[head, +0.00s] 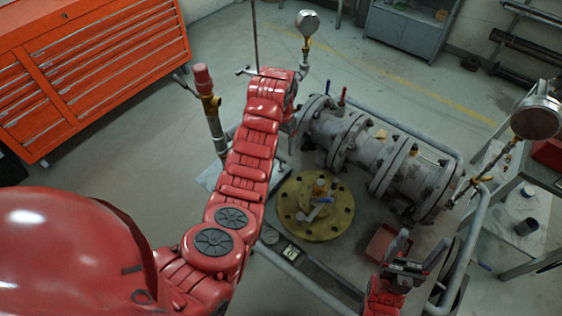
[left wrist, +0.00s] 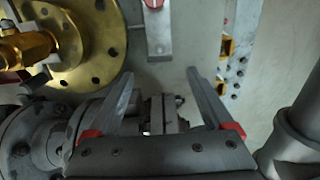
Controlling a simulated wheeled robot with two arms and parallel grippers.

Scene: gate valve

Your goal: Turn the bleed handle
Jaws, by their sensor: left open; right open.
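No part is marked as the bleed handle, so I cannot tell which lever it is. A brass valve with a small blue-tipped lever (head: 325,200) stands on the round brass flange (head: 291,218) in the head view. A red lever (head: 343,95) rises from the grey pipe body. My left arm reaches forward over the pipework, its gripper mostly hidden behind the arm's end. In the left wrist view my left gripper (left wrist: 158,72) is open and empty, with the brass flange (left wrist: 98,68) and brass valve (left wrist: 27,46) to its left. My right gripper (head: 425,240) is open, low at right.
The grey flanged pipe body (head: 357,145) lies beyond the brass flange, with a grey tube frame around it. Pressure gauges (head: 308,22) and (head: 537,117) stand up on stems. A red-topped post (head: 203,79) is left of my arm. An orange tool chest (head: 90,65) stands at far left.

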